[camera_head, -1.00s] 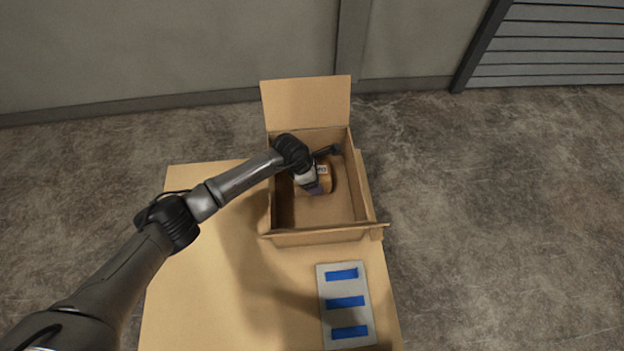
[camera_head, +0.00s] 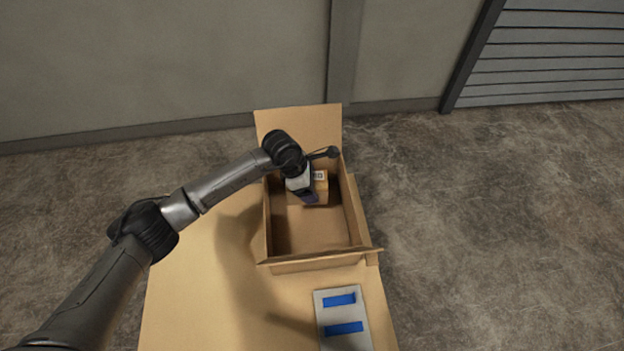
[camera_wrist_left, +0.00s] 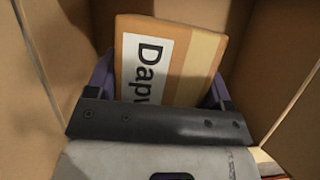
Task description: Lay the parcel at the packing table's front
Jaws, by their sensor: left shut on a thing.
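The parcel (camera_head: 321,188) is a small brown box with a white label and dark lettering. In the head view it is inside the open carton (camera_head: 316,265), towards the back, partly hidden by my left gripper (camera_head: 309,197). In the left wrist view the parcel (camera_wrist_left: 170,62) sits between the two purple fingers of my left gripper (camera_wrist_left: 160,88), which is shut on it. Whether the parcel touches the carton's floor cannot be told. The packing table (camera_head: 190,300) is light brown; its front runs out of the picture at the bottom. My right gripper is not in view.
The carton's walls surround the gripper, and its back flap (camera_head: 300,122) stands up. A grey panel with blue bars (camera_head: 342,312) lies on the table in front of the carton. The table's left part is clear. A grey wall (camera_head: 180,60) stands behind.

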